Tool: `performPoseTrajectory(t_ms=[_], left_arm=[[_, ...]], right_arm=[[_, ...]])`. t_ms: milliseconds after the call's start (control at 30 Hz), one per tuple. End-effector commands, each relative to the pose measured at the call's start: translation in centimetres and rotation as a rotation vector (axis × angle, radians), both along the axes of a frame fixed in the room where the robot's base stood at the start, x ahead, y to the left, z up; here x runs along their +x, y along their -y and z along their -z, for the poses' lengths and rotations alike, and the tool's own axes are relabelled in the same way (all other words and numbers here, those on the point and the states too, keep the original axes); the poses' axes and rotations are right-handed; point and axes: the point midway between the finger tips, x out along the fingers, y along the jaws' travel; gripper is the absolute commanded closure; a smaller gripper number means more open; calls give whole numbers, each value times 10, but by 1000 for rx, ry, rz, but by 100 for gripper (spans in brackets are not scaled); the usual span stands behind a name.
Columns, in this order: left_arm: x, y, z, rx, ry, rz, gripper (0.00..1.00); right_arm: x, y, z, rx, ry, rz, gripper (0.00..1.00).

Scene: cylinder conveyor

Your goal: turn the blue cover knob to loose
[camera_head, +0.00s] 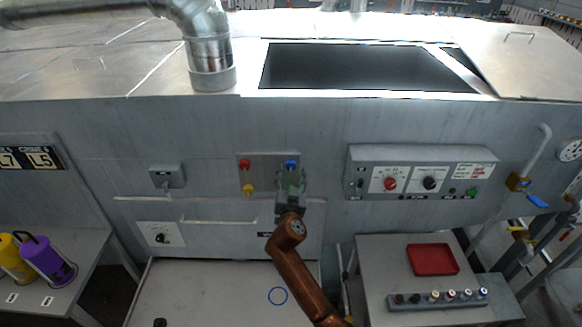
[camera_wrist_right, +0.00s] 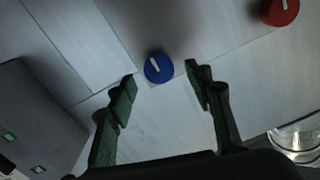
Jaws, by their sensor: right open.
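The blue cover knob (camera_head: 291,164) is on a small metal panel on the machine's front wall. In the right wrist view the round blue knob (camera_wrist_right: 158,68) shows a short white mark on its face. My right gripper (camera_head: 291,181) is just in front of and below the knob in the head view. In the wrist view its fingers (camera_wrist_right: 162,80) are open, and the knob appears between and slightly beyond the fingertips, with a gap visible on both sides. Whether the tips reach the knob's depth is hard to tell. My left gripper is in neither view.
A red knob (camera_head: 245,164) and a yellow knob (camera_head: 248,189) are left of the blue one. A control box (camera_head: 420,172) is to the right. A handle bar (camera_head: 215,221) runs below. A red tray (camera_head: 433,260) sits on the right table.

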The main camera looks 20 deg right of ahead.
Motion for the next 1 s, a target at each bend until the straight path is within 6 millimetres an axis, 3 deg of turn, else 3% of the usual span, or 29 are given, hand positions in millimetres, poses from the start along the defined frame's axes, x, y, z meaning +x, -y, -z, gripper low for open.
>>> performPoseTrajectory(t_ms=[233,600,1000], left_arm=[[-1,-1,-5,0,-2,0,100],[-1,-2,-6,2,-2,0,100],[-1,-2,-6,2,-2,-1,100]], right_arm=[[29,9,0,-2,-2,1,53],[34,11,1,0,-1,2,53],[33,11,1,1,-2,2,80]])
